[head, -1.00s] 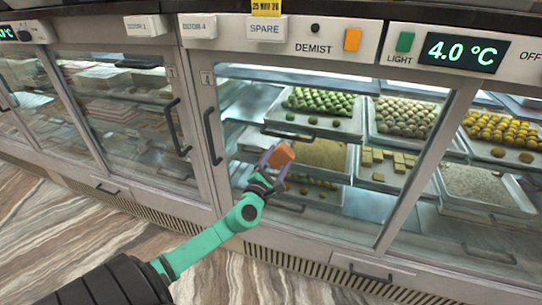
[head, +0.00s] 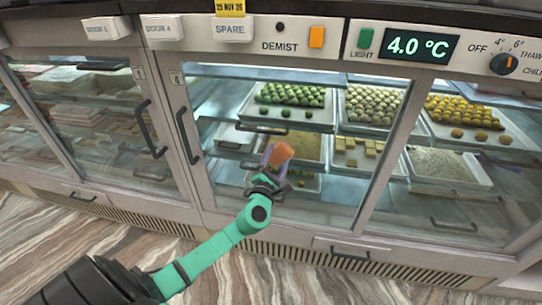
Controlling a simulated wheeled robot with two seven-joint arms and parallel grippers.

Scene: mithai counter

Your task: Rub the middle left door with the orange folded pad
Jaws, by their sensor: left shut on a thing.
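My left gripper (head: 268,177) is shut on the orange folded pad (head: 279,154) and holds it up in front of a glass door (head: 225,200) with a dark upright handle (head: 187,136) on its left side. Whether the pad touches the glass cannot be told. Part of the pad is hidden between the fingers. Another glass door (head: 110,150) is to the left, with its handle (head: 150,130) close to the first one. Both doors look shut. My right gripper is not in view.
Trays of green (head: 289,97), pale (head: 372,107) and yellow sweets (head: 462,111) sit behind the glass. A control panel (head: 342,42) with a 4.0 °C display runs above. Lower drawer handles (head: 350,254) stick out below. The marbled floor (head: 60,240) in front is clear.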

